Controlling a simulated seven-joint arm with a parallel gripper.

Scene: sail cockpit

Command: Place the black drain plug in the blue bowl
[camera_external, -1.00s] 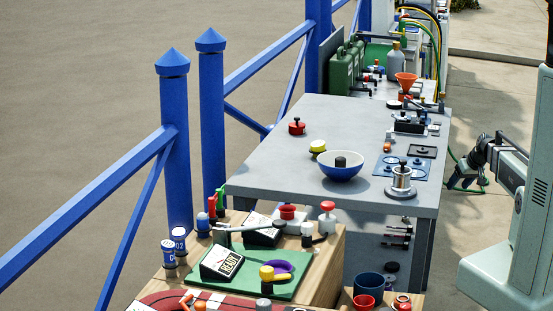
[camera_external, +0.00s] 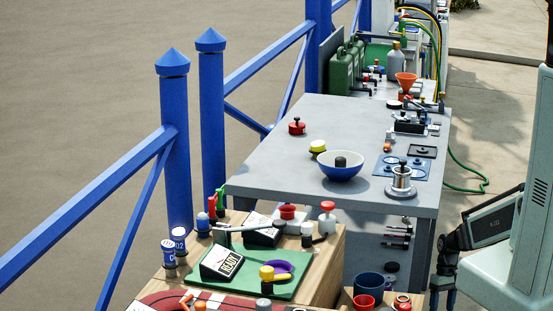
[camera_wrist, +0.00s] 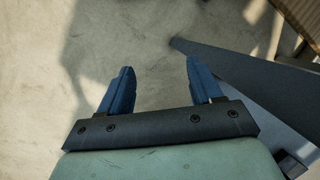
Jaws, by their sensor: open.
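The blue bowl (camera_external: 329,172), blue outside and white inside, stands upright on the grey table. A small black drain plug (camera_external: 340,162) shows inside the bowl, its lower part hidden by the near rim. My gripper (camera_external: 445,296) hangs low at the right, beside the table and away from the bowl. In the wrist view my gripper (camera_wrist: 158,85) has its two blue fingers spread apart with nothing between them, above bare floor.
The grey table (camera_external: 265,175) also carries a red knob (camera_external: 297,127), a yellow-topped piece (camera_external: 318,147) and a metal cylinder (camera_external: 401,178) on a flange. A wooden bench with several items stands in front. A green hose (camera_external: 470,187) lies on the floor.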

